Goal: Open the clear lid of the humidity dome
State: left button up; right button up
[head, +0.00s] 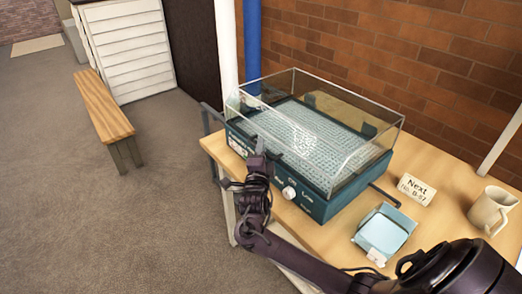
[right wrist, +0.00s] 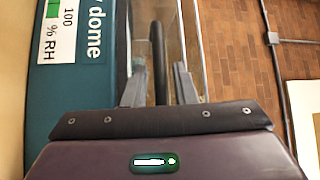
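The humidity dome has a teal base (head: 318,206) with a knob and a clear box-shaped lid (head: 352,118), which sits down over a pale ribbed tray. My right gripper (head: 262,146) is at the front of the dome, toward its left end, at the lid's lower edge. In the right wrist view, a dark handle bar (right wrist: 158,62) stands between the two fingers of my right gripper (right wrist: 160,88). The fingers are apart, with small gaps to the bar. In the head view my gripper hides that part of the front. My left gripper is not in view.
The dome stands on a wooden table (head: 420,225) against a brick wall. A light blue dish (head: 384,232), a small sign card (head: 416,189) and a mug (head: 492,210) are to its right. A wooden bench (head: 103,105) stands on the open carpet at left.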

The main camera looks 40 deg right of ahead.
grip_shut()
